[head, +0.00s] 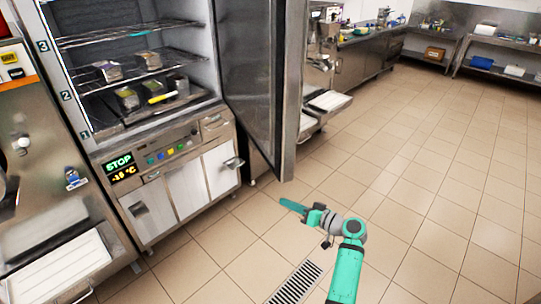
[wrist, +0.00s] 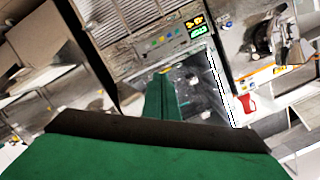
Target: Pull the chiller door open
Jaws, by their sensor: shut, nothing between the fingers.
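The chiller is a steel cabinet; its door (head: 262,80) stands wide open on the right side, its dark inner face and steel edge showing in the head view. The open interior shows wire shelves (head: 135,75) with several metal pans (head: 127,98). My gripper (head: 284,202) is shut and empty, in the air over the floor, to the front and right of the door's lower end and apart from it. In the wrist view the closed green fingers (wrist: 162,95) point toward the cabinet and its lit display (wrist: 196,27). The door's handle is not visible.
Below the shelves is a control panel with a STOP display (head: 121,168) and lower cabinet doors (head: 178,192). Another steel machine (head: 40,170) stands at left. Counters (head: 365,45) line the back. A floor drain (head: 296,283) lies near my arm. The tiled floor at right is clear.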

